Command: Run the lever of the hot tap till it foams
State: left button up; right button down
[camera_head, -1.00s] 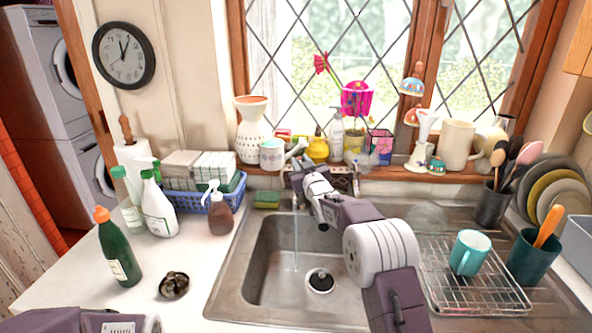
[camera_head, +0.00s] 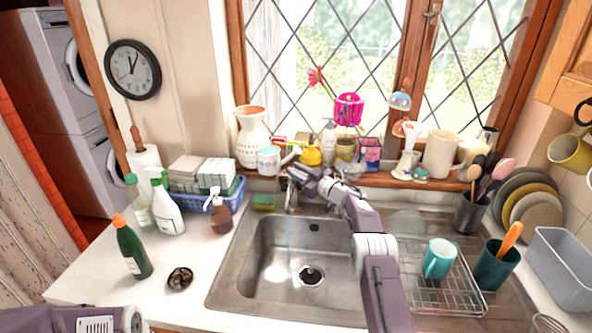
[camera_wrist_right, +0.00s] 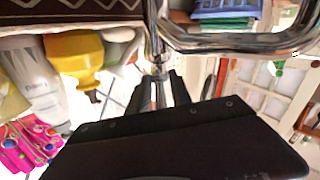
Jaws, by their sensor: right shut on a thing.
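The chrome tap (camera_head: 291,200) stands at the back edge of the steel sink (camera_head: 232,262). My right gripper (camera_head: 297,180) reaches over the sink to the top of the tap. In the right wrist view, the right gripper (camera_wrist_right: 160,88) is shut on the slim metal lever (camera_wrist_right: 158,95), with its dark fingers on either side. The curved chrome spout (camera_wrist_right: 230,42) shows beside it. A thin, faint stream of water falls from the tap into the sink; I cannot make out foam. Only a purple link of my left arm shows at the lower left; its gripper is out of view.
A green sponge (camera_head: 264,202) and a brown pump bottle (camera_head: 221,215) stand left of the tap. A vase (camera_head: 251,140) and several bottles and pots line the sill behind. The sink basin looks empty.

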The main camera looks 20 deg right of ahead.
jog(key=shift+d+r, duration=0.1)
jog(key=shift+r, duration=0.2)
jog(key=c, duration=1.5)
grip_release()
jog(key=shift+o, duration=0.2)
jog(key=shift+w+f, duration=0.1)
jog(key=shift+f, duration=0.05)
